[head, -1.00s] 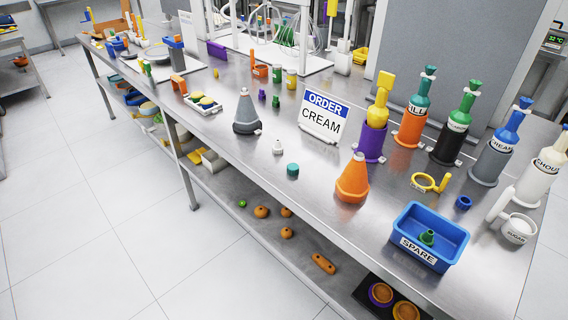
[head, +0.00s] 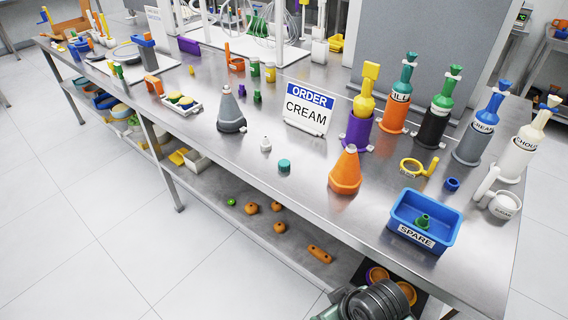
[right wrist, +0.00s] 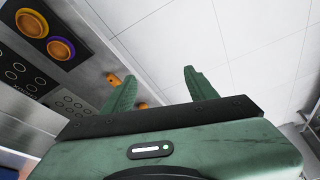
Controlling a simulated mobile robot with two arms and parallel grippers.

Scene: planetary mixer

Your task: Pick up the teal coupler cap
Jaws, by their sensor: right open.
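The teal coupler cap (head: 284,165) is a small short cylinder standing on the steel table near its front edge. It sits between a small white nozzle (head: 265,145) and an orange cone (head: 345,170), touching neither. My right gripper (right wrist: 158,86) shows in the right wrist view with its two green fingers apart and nothing between them. It is low, beyond the table's front edge, and far from the cap. In the head view, part of my right arm shows at the bottom, but its fingers do not. My left gripper is not in view.
A grey cone (head: 230,112), an order sign (head: 307,107) and a blue spare bin (head: 448,238) stand around the cap. Several bottles line the right side. A lower shelf (head: 225,185) holds orange pieces. The tabletop just around the cap is clear.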

